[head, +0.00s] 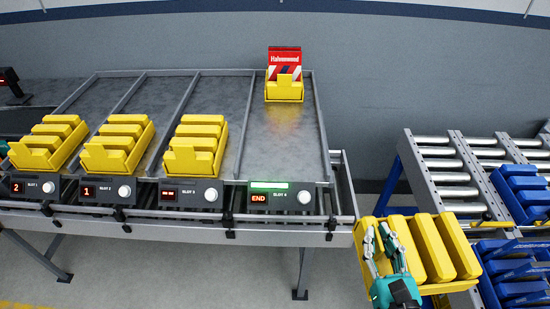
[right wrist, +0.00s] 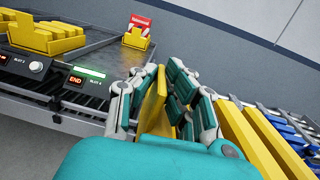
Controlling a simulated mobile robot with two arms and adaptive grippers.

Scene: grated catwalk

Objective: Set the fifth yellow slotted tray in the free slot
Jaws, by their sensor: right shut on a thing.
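My right gripper (head: 387,245) is shut on the near left wall of a yellow slotted tray (head: 452,288), held at the lower right, off the rack's right end. In the right wrist view my right gripper (right wrist: 155,95) has its fingers on both sides of the tray's yellow wall (right wrist: 153,108). The slot 4 lane (head: 275,150) is bare at its front; its display reads END beside a green light. Yellow trays stand at the fronts of slot 1 (head: 30,160), slot 2 (head: 100,162) and slot 3 (head: 188,165). Only a teal bit, possibly my left gripper (head: 3,148), shows at the left edge.
A yellow box (head: 284,93) with a red-and-white sign (head: 284,62) stands at slot 4's far end. Raised rails divide the lanes. A roller conveyor (head: 440,165) with blue trays (head: 522,190) stands at right, with a floor gap before the rack.

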